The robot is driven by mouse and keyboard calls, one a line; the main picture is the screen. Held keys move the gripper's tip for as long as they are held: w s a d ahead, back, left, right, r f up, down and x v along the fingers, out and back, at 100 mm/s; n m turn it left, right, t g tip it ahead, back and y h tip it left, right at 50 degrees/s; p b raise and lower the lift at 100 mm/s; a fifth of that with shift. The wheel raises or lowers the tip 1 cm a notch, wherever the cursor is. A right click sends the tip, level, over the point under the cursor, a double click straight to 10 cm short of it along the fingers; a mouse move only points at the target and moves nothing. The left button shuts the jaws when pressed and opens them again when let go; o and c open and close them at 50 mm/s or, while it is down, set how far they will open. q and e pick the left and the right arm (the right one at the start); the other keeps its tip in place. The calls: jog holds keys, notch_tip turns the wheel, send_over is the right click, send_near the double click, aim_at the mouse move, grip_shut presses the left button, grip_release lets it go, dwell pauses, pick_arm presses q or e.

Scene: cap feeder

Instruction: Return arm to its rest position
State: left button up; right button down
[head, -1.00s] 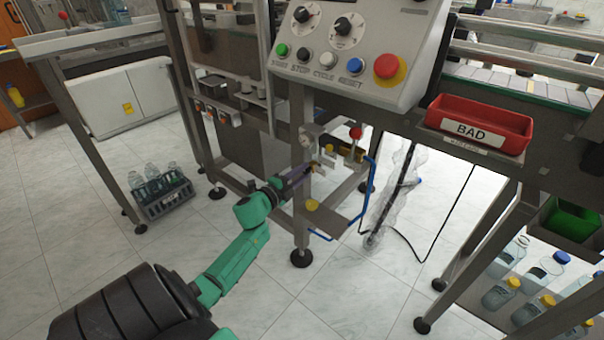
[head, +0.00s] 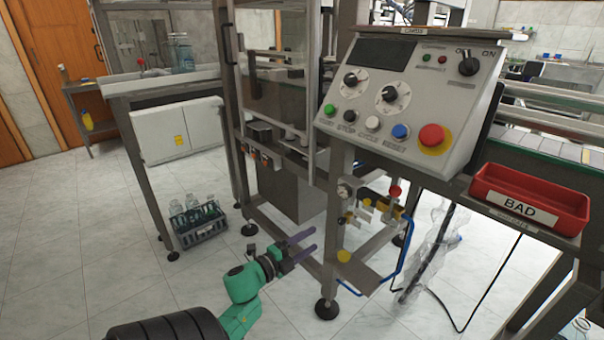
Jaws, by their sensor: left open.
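My left gripper (head: 308,243) is at the end of the green left arm, low in the middle of the head view. Its two purple fingers are apart and nothing shows between them. It points right, toward the machine's lower frame and the air valve unit (head: 368,208), and appears in front of the frame in the picture. Whether it touches the frame cannot be told for sure, but a gap seems to show. My right gripper is not in the view.
The control panel (head: 408,105) with buttons stands above and to the right. A red BAD tray (head: 530,196) sits at right. A metal leg (head: 331,265) and blue hose (head: 400,262) are close by. A bottle crate (head: 198,226) is on the floor at left. Open floor lies left of the arm.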

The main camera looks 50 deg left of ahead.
pick_arm(q)
jog(key=s, duration=0.2)
jog(key=shift+s, duration=0.4)
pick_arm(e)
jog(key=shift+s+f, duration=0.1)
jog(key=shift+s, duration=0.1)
